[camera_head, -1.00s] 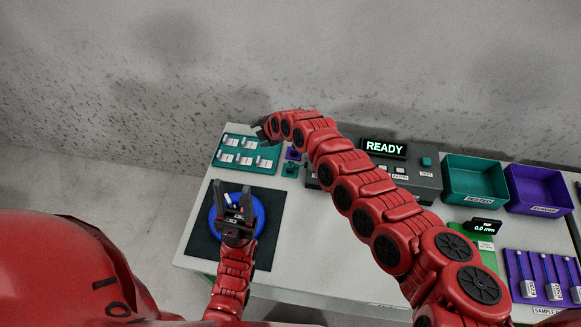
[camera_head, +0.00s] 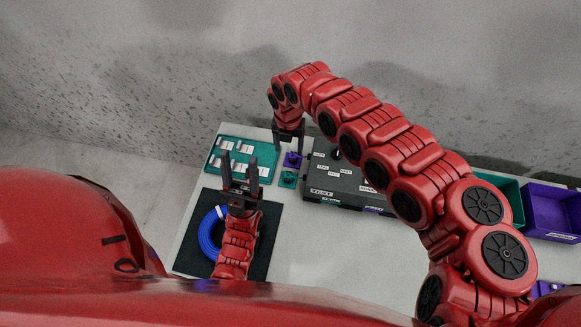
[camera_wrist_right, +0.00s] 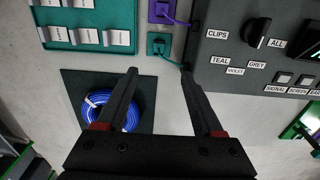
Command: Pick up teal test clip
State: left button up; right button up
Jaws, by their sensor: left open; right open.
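The teal test clip (camera_head: 288,179) lies on the table left of the grey tester box (camera_head: 345,186), just in front of the violet clip (camera_head: 292,159). My right gripper (camera_head: 289,143) points down above the clips, open and empty. In its wrist view, the open fingers (camera_wrist_right: 160,72) straddle the line toward the teal clip, with the clip beyond the tips.
A teal tray (camera_head: 213,160) with several white-labelled pieces lies behind the black mat (camera_head: 268,225). A violet bin (camera_head: 551,212) and a partly hidden teal bin stand at the right.

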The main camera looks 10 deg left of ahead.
jog(key=b, duration=0.6)
send_over(288, 175)
notch_tip(288, 175, down, 11)
jog(key=shift+f, duration=0.1)
jog(key=shift+s+f+b, duration=0.15)
jog(key=shift+f+b, duration=0.2)
jog(key=shift+f, duration=0.2)
notch_tip(288, 175, down, 5)
jog(key=shift+r+b, duration=0.2)
jog(key=shift+b, duration=1)
jog(key=shift+r, duration=0.15)
jog(key=shift+c, duration=0.9)
grip_shut()
